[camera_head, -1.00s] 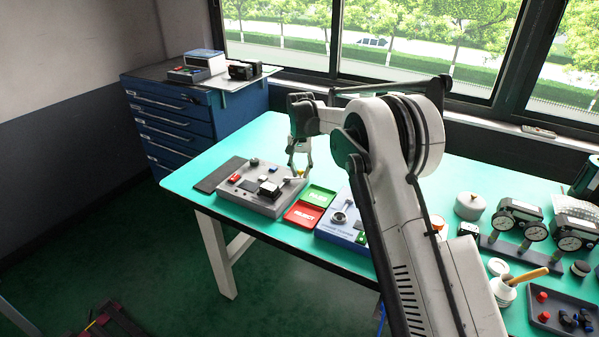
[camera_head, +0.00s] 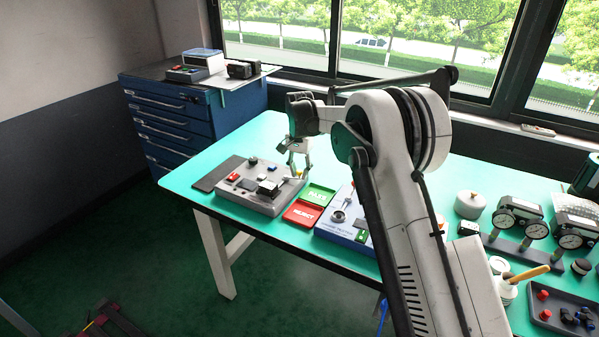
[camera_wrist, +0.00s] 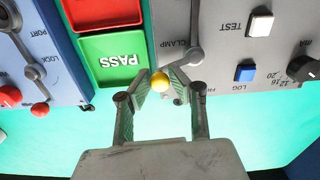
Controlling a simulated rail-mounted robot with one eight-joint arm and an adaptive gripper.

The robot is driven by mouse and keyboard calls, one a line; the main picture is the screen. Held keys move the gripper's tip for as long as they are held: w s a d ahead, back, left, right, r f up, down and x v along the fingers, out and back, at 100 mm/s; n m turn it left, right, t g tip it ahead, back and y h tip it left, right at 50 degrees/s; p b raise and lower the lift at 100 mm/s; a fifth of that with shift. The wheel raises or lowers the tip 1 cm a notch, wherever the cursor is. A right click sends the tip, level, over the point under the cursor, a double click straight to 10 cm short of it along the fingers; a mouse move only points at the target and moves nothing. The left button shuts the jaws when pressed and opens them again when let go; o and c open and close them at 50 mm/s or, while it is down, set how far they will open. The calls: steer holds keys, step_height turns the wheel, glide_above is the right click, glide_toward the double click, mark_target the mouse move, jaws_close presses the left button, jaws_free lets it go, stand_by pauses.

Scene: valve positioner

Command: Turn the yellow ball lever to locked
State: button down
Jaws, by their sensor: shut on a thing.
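The yellow ball (camera_wrist: 160,82) tips a short grey lever (camera_wrist: 184,66) on the grey control box (camera_wrist: 222,68). The lever's pivot is beside the printed word CLAMP, and the ball end points down and left in the wrist view, over the box's edge. My gripper (camera_wrist: 161,90) has its fingertips either side of the ball and is shut on it. No locked mark can be read.
The green PASS tray (camera_wrist: 116,58) and red REJECT tray (camera_wrist: 100,12) lie beside the box. A blue box with a red-ball lever (camera_wrist: 40,108) stands beyond them. TEST (camera_wrist: 260,22) and LOG (camera_wrist: 245,73) buttons and a knob (camera_wrist: 303,68) sit on the grey box.

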mark_target(300, 171)
steer(key=c, duration=1.6)
jaws_free()
step_height(300, 171, up, 12)
steer(key=shift+r, duration=0.1)
